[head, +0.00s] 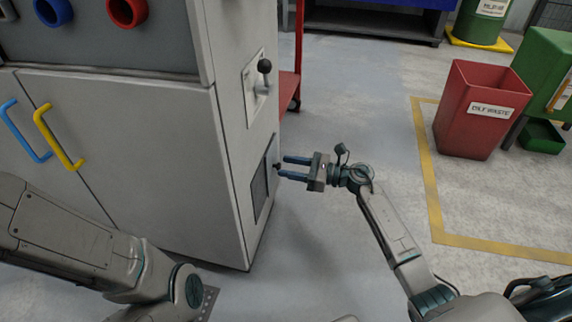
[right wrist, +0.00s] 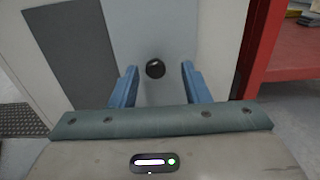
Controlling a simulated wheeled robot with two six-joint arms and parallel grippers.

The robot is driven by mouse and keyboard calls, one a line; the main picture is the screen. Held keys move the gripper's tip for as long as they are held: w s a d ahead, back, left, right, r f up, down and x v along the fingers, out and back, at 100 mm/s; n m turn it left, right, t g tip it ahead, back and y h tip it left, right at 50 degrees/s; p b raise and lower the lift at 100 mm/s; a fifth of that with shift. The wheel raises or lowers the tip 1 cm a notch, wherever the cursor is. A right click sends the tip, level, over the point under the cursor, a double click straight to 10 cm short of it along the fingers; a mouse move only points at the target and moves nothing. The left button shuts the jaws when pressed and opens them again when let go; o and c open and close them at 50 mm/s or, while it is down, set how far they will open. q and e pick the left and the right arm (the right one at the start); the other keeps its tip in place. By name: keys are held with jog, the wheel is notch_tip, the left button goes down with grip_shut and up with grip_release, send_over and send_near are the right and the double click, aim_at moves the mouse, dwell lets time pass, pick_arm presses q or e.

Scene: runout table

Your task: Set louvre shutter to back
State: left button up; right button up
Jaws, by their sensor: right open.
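A dark panel, apparently the louvre shutter (head: 259,191), is set in a pale frame low on the cabinet's side wall. A small dark knob (head: 277,166) sticks out at the panel's far edge. My right gripper (head: 282,168) is open, its blue fingers pointing left at the knob. In the right wrist view the round black knob (right wrist: 155,69) shows between the two open fingers (right wrist: 158,84), with a gap on each side. I cannot tell how deep between the fingers it is. My left arm shows, but its gripper is out of view.
A black-ball lever (head: 264,66) stands out from a plate higher on the grey cabinet (head: 130,150). Blue and yellow handles (head: 58,140) are on its front. A red cart (head: 290,75) stands behind it. A red waste bin (head: 480,110) stands right. Floor between is clear.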

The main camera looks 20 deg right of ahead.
jog(key=p+v, duration=0.2)
jog(key=v, duration=0.7)
jog(key=shift+p, duration=0.35)
jog(key=shift+d, duration=0.1)
